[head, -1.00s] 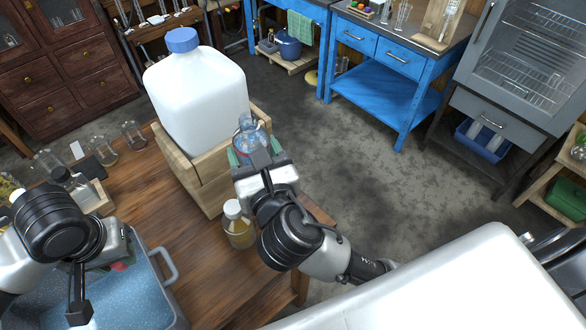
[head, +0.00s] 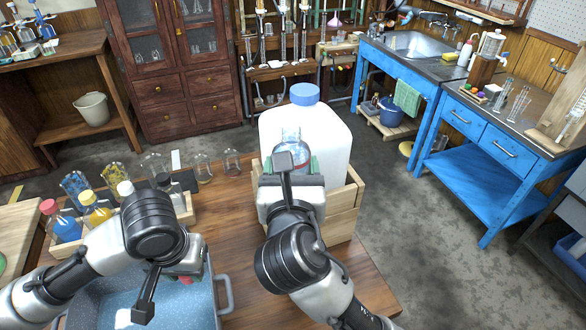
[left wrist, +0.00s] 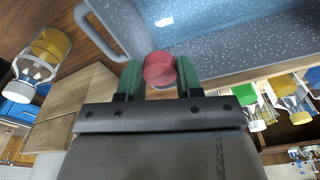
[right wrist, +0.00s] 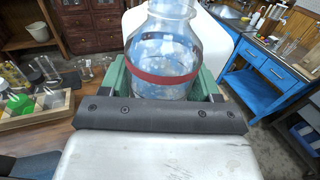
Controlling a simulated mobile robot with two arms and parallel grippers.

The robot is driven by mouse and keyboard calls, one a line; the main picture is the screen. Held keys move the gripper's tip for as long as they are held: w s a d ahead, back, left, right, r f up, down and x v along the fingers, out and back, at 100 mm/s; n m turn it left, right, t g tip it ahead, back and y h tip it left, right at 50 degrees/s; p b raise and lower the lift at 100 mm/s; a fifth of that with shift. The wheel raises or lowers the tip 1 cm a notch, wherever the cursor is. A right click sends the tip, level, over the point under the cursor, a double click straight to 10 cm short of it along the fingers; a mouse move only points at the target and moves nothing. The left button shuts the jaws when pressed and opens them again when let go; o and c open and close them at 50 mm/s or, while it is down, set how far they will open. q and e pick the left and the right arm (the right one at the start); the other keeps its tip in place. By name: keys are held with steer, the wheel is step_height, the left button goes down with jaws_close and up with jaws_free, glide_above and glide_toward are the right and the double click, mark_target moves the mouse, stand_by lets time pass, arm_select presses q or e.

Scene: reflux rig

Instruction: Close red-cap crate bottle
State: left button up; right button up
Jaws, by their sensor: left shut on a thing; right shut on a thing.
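My left gripper (head: 187,270) is shut on a small red cap (left wrist: 159,68), held between its green pads above the blue speckled basin (head: 225,296). My right gripper (right wrist: 162,85) is shut on a clear glass bottle (right wrist: 163,45) with a red band around its body. In the head view this bottle (head: 291,143) stands upright in front of the white jug, and no cap shows on its neck. A wooden crate (head: 68,249) at the left holds several bottles. One, with blue liquid, has a red cap (head: 48,206).
A large white jug (head: 325,130) with a blue lid sits in a wooden box (head: 345,208) behind my right gripper. Glass beakers (head: 203,168) stand at the table's back edge. Floor right of the table is clear.

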arm_select(q)
steer(key=w+d+r+m, duration=0.2)
steer(key=w+d+r, duration=0.45)
steer(key=r, duration=0.25)
steer(key=w+d+r+m, duration=0.2)
steer(key=w+d+r, duration=0.3)
steer(key=w+r, duration=0.3)
arm_select(e)
steer(key=shift+d, duration=0.1)
arm_select(q)
steer(key=s+d+r+m, duration=0.2)
steer(key=d+r, duration=0.1)
steer(key=r, duration=0.4)
steer(key=s+d+r+m+h, duration=0.1)
steer(key=s+d+r+m, duration=0.1)
steer(key=r, duration=0.5)
steer(key=shift+s+d+r+m, duration=0.25)
steer(key=shift+d+m, duration=0.25)
steer(key=shift+d, duration=0.65)
steer(key=shift+f, duration=0.1)
steer(key=shift+f, duration=1.9)
